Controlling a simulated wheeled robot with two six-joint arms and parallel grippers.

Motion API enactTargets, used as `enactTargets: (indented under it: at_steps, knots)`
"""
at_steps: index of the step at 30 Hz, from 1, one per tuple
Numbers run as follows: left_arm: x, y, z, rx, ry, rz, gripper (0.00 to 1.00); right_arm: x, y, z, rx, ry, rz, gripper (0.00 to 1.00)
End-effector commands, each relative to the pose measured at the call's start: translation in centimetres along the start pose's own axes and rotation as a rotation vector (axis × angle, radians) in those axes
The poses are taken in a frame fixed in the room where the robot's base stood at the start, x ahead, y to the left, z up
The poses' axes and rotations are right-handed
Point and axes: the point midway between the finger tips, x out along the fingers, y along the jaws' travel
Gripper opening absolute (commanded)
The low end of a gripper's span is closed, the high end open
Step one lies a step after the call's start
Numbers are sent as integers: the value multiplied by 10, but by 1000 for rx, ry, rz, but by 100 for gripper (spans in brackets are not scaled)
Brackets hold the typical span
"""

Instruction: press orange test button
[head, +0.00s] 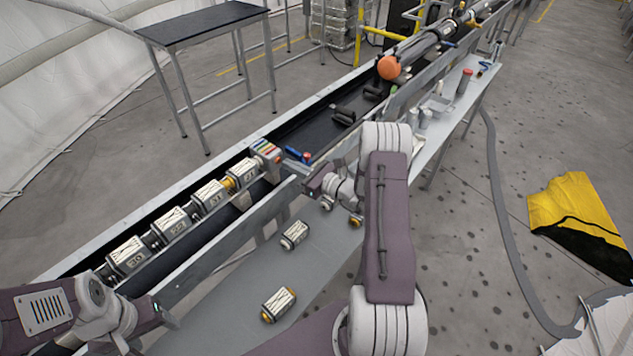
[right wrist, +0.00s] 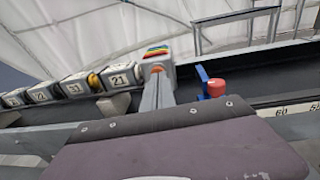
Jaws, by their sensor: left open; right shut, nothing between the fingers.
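A grey box with rainbow stripes on top (head: 265,149) stands at the end of a row of numbered modules in the trough. It also shows in the right wrist view (right wrist: 156,54), where a small orange button (right wrist: 157,69) is on its near face. My right gripper (head: 284,167) is shut and empty, with its fingertips close in front of the box. In the right wrist view the fingers (right wrist: 159,82) reach up to just below the button and may hide part of it. Whether they touch it I cannot tell. My left gripper (head: 166,316) is open at lower left, away from the box.
Numbered white modules (head: 172,226) sit in a row in the trough. A red and blue fitting (right wrist: 216,88) is just right of the fingers. Loose modules (head: 279,304) lie on the grey shelf. An orange ball (head: 388,67) is on a pipe farther back.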

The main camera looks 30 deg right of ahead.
Motion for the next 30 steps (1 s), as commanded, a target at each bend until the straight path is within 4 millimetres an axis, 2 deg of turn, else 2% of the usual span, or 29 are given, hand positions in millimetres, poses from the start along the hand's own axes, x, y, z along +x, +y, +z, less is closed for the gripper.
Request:
enactTargets:
  at_steps: [1,3,9,13,18,30]
  knots:
    - [2,0,0,0,0,0,63,-4,-5,-1,-1,-1,-1,0]
    - [5,0,1,0,-1,0,63,-25,-5,-2,2,2,-5,0]
    - [10,0,1,0,0,0,63,-72,-4,-2,3,3,-5,0]
    - [12,0,1,0,0,0,63,-91,-4,-1,3,2,-3,0]
    - [12,0,1,0,0,0,63,-102,-3,0,2,2,1,0]
    - [12,0,1,0,0,0,63,-103,-2,0,3,2,1,0]
